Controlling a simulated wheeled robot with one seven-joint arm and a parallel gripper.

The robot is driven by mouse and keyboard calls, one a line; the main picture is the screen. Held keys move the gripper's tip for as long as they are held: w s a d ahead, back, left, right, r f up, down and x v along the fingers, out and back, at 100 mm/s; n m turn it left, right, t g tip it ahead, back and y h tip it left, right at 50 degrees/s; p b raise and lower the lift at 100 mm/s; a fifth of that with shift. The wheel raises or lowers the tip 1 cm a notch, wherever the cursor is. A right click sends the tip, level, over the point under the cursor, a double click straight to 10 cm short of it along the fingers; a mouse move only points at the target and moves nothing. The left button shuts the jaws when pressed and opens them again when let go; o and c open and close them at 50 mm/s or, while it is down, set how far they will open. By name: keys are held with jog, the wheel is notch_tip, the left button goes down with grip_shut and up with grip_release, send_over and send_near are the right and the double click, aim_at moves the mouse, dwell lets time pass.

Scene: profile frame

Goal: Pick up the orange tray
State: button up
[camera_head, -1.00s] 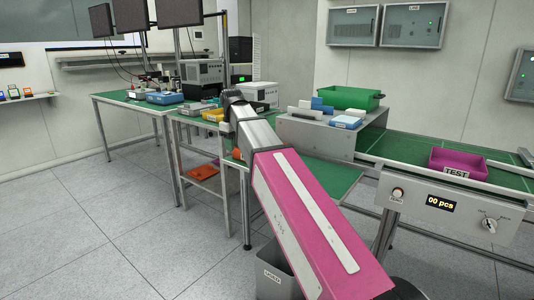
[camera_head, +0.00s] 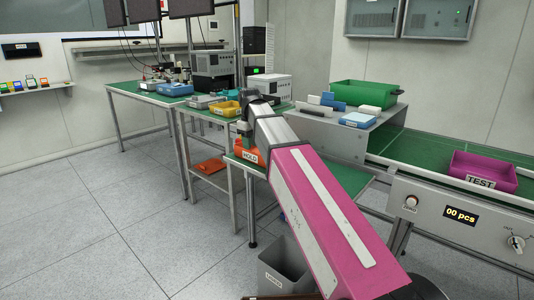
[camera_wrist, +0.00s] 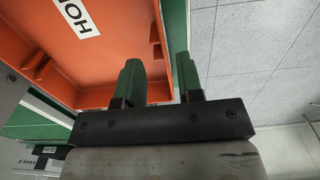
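The orange tray (camera_head: 240,152) sits on the green-topped table (camera_head: 335,178) below the end of my arm, partly hidden by it. Its label reads HOLD. In the wrist view the tray (camera_wrist: 100,65) fills the upper left, with the label seen upside down. My gripper (camera_wrist: 160,78) has its two green fingers apart at the tray's right side wall. One finger is over the inside of the tray and the other is outside, with the wall between them. I see gaps beside the wall, so it does not look clamped. In the head view my gripper (camera_head: 243,136) is small and dark.
A grey box (camera_head: 340,135) stands right of the tray, with a green bin (camera_head: 365,93) on top. A yellow tray (camera_head: 225,109) is behind left. Another orange item (camera_head: 210,165) lies on a lower shelf. A grey waste bin (camera_head: 283,268) stands on the floor. Floor on the left is clear.

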aim_at(251, 161)
jog(key=shift+s+a+f, duration=0.1)
jog(key=shift+f, duration=1.35)
jog(key=shift+s+a+f, duration=0.1)
jog(key=shift+f, duration=1.35)
grip_shut()
